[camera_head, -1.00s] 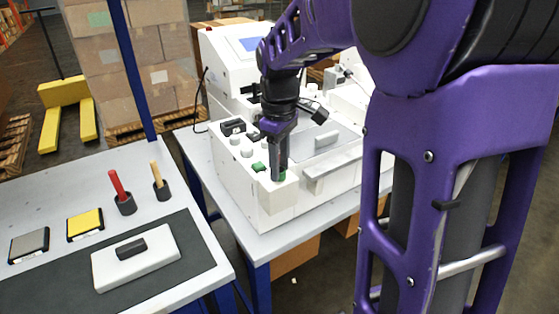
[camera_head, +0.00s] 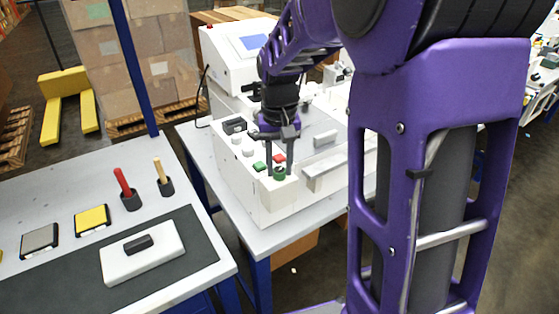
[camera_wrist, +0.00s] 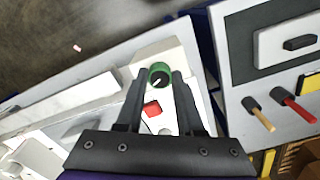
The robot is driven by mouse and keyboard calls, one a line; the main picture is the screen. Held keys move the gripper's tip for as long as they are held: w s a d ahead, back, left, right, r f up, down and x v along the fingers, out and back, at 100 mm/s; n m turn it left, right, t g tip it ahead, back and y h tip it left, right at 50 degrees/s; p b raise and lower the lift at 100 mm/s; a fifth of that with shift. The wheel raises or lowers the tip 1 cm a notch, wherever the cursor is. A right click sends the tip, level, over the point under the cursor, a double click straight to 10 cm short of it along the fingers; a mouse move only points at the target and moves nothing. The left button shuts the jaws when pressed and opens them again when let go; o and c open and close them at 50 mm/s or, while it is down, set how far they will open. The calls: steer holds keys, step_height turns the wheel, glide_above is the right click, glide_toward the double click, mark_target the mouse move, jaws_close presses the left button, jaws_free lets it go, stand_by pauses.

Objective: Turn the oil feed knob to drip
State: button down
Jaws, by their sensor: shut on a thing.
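The knob (camera_head: 279,173) is round and green with a dark top, at the front corner of the white machine (camera_head: 262,203). In the wrist view the knob (camera_wrist: 160,77) shows a short white pointer mark on its dark top; I cannot read any label beside it. My gripper (camera_head: 280,168) points down over this corner, with one finger on each side of the knob. In the wrist view my gripper (camera_wrist: 157,73) is shut on the knob, which sits between the two dark fingertips.
A red button (camera_head: 279,158) and a green button (camera_head: 259,166) lie close to the knob. A long rail (camera_head: 333,170) runs to the right. The left table (camera_head: 65,195) holds a red-handled tool (camera_head: 123,182), a yellow pad (camera_head: 91,220) and a white block (camera_head: 143,262).

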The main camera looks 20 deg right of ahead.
mark_target(279, 170)
steer(key=shift+r+m+p, duration=0.1)
steer(key=shift+m+p, duration=0.5)
steer(key=shift+m, duration=1.7)
steer(key=c, duration=0.5)
jaws_free()
step_height(279, 170, up, 17)
steer(key=shift+r+p, duration=0.2)
steer(key=shift+p, duration=0.9)
